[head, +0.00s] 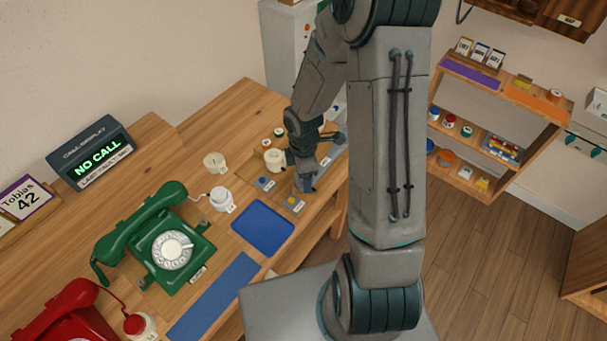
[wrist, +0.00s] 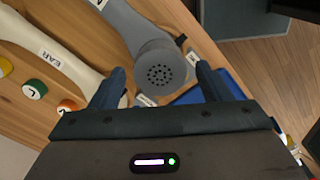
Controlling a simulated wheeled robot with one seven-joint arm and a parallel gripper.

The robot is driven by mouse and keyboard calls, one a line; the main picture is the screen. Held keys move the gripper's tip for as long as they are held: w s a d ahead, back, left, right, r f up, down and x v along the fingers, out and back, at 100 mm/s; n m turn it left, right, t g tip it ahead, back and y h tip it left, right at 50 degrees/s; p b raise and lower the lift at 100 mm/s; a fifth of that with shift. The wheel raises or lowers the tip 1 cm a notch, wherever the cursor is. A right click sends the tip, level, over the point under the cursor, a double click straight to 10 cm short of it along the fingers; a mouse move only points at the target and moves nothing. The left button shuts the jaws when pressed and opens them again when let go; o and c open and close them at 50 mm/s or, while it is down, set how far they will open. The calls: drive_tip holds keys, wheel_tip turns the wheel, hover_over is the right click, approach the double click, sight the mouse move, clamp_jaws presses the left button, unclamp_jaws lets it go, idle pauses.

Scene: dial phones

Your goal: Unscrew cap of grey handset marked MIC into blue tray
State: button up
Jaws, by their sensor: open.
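A grey handset (wrist: 135,28) lies across the wooden bench in the wrist view, its round perforated cap (wrist: 160,72) facing the camera. I cannot read a MIC mark on it. My gripper (wrist: 160,69) is open, with one finger on each side of the cap; whether they touch it I cannot tell. In the head view my gripper (head: 305,178) is low over the bench's right part, and the arm hides much of the grey handset. The blue tray (head: 263,228) lies left of and nearer than my gripper. Part of it shows behind the right finger in the wrist view (wrist: 187,97).
A cream handset marked EAR (wrist: 62,60) lies left of the grey one. Small round caps marked L (wrist: 35,88) stand beside it. A green dial phone (head: 165,245) and a blue mat (head: 215,296) are left on the bench. A shelf (head: 500,95) stands right.

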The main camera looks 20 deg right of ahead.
drive_tip(key=shift+m, duration=1.2)
drive_tip(key=shift+d, duration=0.1)
drive_tip(key=c, duration=0.9)
drive_tip(key=n, duration=0.1)
drive_tip(key=n+p, duration=0.1)
drive_tip(key=shift+r+n, duration=0.25)
drive_tip(key=shift+n, duration=0.15)
drive_tip(key=shift+n+p, duration=0.65)
drive_tip(key=shift+n, duration=0.15)
drive_tip(key=n, duration=0.2)
drive_tip(key=shift+f+n+p, duration=0.25)
drive_tip(key=shift+n+p, duration=0.05)
drive_tip(key=shift+p, duration=0.05)
